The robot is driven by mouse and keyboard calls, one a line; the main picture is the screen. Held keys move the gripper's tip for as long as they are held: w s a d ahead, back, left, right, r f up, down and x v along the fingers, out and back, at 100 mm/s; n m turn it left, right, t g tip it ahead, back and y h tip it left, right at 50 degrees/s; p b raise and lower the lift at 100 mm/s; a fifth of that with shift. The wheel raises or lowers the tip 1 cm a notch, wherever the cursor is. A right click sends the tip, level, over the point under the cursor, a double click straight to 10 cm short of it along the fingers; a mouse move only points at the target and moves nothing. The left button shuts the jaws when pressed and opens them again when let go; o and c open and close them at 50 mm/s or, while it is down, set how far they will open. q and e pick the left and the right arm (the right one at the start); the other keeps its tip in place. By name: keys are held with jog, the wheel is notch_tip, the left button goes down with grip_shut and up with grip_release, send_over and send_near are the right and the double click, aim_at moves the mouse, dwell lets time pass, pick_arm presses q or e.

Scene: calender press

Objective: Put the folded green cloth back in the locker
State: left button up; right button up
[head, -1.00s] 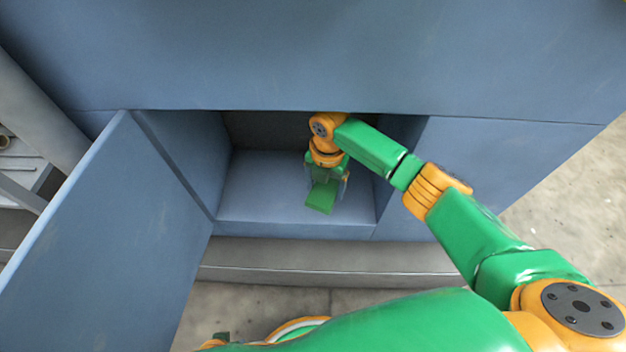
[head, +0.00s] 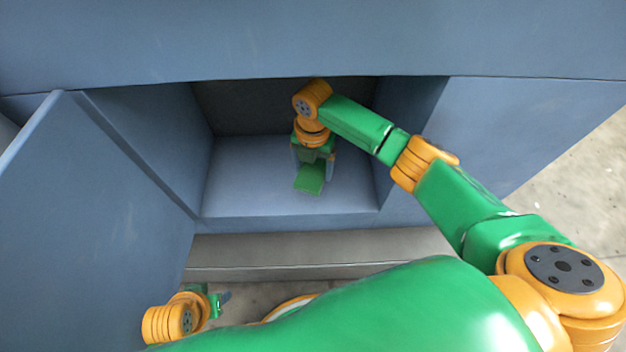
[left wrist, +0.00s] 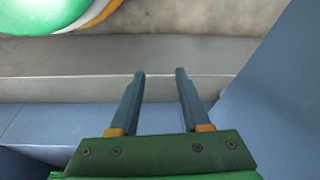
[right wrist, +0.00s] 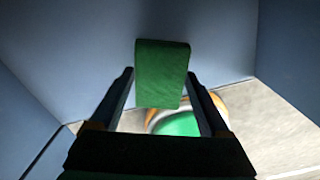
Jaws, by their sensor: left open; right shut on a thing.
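The folded green cloth (head: 310,178) is a small flat block inside the open blue-grey locker (head: 235,190), over its floor. It also shows in the right wrist view (right wrist: 162,72), between and beyond the fingertips. My right gripper (head: 312,163) reaches in from the right and is shut on the cloth. I cannot tell whether the cloth touches the locker floor. My left gripper (head: 220,299) is outside, below the locker's sill near the door. Its two fingers show apart and empty in the left wrist view (left wrist: 160,74).
The locker door (head: 85,220) stands open on the left, near my left gripper. The cabinet front (head: 520,130) closes off the right side. A grey step (head: 300,252) runs below the opening. The locker floor left of the cloth is bare.

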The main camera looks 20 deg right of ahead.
aim_at(313, 171)
jog(key=shift+f+b, duration=0.4)
jog(key=shift+f, duration=0.2)
jog(key=shift+f+b, duration=0.45)
jog(key=shift+b, duration=0.1)
jog(key=shift+f+b, duration=0.55)
jog(key=shift+b, duration=0.1)
jog(key=shift+f+b, duration=0.5)
jog(key=shift+b, duration=0.05)
pick_arm(q)
jog(key=w+d+r+t+h, duration=0.1)
jog(key=w+d+r+t, duration=0.1)
jog(key=w+r+t, duration=0.4)
jog(key=w+d+r+t+h, duration=0.1)
jog(key=w+r+t, duration=0.5)
jog(key=r, duration=0.6)
jog(key=shift+w+d+m+h, duration=0.4)
jog(key=shift+w+d, duration=0.45)
jog(key=shift+w, duration=0.2)
pick_arm(e)
jog(key=shift+f, duration=0.1)
jog(key=o, duration=1.2)
jog(key=shift+c, duration=0.2)
pick_arm(q)
jog(key=shift+r, duration=0.15)
